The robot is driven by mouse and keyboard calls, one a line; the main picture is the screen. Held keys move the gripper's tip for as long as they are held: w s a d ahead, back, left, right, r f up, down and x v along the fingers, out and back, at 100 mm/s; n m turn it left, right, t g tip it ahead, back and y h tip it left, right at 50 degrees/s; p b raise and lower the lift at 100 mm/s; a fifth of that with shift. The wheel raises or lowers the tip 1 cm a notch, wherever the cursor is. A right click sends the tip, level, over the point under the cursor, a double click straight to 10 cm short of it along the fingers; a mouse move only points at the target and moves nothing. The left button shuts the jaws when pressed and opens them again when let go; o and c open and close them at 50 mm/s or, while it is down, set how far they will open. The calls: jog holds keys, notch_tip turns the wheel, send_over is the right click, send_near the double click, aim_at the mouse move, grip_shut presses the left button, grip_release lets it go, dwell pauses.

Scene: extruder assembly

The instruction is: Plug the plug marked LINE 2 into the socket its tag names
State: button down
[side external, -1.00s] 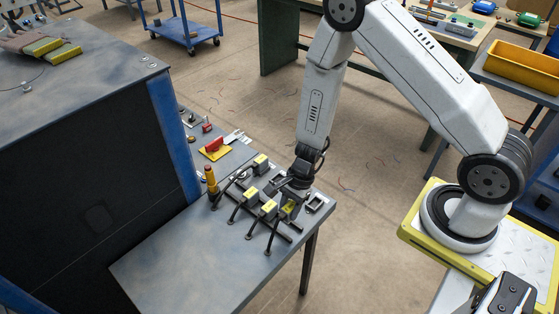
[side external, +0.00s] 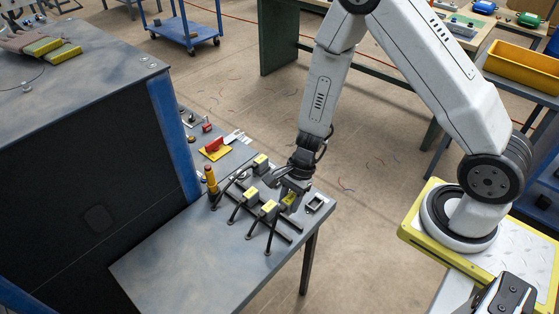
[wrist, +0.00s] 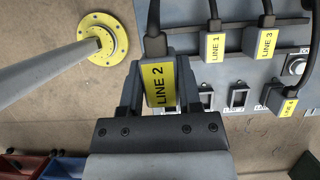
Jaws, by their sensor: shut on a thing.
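My gripper (wrist: 159,88) is shut on the LINE 2 plug (wrist: 158,84), a grey block with a yellow label and a black cable. In the side view my gripper (side external: 289,193) holds the plug's yellow label (side external: 289,198) just above the right part of the table. In the wrist view a row of dark sockets, including one socket (wrist: 205,98) and another socket (wrist: 238,97), lies right of the held plug. The sockets' tags are too small or covered to read. The held plug and my fingers hide part of the panel and the plug's lower end.
The LINE 1 plug (wrist: 215,46), LINE 3 plug (wrist: 266,42) and LINE 4 plug (wrist: 288,104) sit to the right with their cables. A round fitting (wrist: 297,65) is at the panel's right. The table's (side external: 185,265) front left is clear.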

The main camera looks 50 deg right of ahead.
jog(key=c, duration=1.1)
grip_release()
grip_shut()
jog(key=shift+w, duration=0.1)
jog(key=shift+w+d+f, duration=0.15)
jog(key=shift+w+d, duration=0.3)
jog(key=w+d+f, duration=0.1)
jog(key=w+d, duration=0.5)
jog(key=d, duration=0.5)
jog(key=shift+w+d+f, duration=0.2)
jog(key=shift+f, duration=0.2)
